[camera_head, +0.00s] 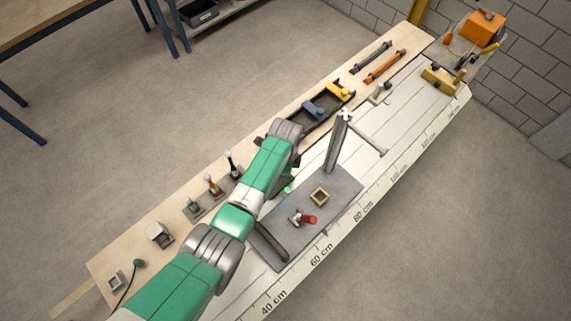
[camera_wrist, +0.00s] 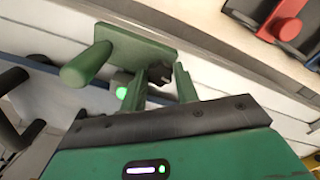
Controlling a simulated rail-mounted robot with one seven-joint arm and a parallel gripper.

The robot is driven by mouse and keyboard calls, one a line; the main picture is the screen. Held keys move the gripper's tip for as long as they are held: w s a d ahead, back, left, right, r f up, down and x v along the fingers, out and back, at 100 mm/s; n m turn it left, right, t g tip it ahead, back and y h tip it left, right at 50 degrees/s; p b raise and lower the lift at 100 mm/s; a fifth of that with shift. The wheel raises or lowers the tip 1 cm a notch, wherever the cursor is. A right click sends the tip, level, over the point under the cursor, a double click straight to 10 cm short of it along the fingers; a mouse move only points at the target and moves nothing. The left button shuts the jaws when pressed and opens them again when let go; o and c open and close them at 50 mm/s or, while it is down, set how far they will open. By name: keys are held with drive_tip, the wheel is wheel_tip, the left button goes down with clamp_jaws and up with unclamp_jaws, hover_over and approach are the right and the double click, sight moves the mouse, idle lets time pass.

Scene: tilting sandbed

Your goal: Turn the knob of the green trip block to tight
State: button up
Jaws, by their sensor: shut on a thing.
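The green trip block (camera_wrist: 135,45) shows in the wrist view as a flat green plate with a thick round green peg at its left. Its dark knob (camera_wrist: 160,73) lies between the two fingers of my gripper (camera_wrist: 160,82), partly hidden by them. The fingers are shut on the knob. Any tight mark is not visible. A green light glows beside the left finger. In the head view my arm covers most of the block; a bit of green with the light (camera_head: 287,189) shows beside the arm.
A wooden side board holds a black tray (camera_head: 320,115) and several small knobs.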

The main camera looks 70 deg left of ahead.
idle(0.4)
drive_tip(key=o, duration=1)
drive_tip(key=shift+r, duration=0.15)
wheel_tip(320, 180, up, 8)
drive_tip(key=shift+f+p, duration=0.2)
drive_tip(key=shift+p, duration=0.35)
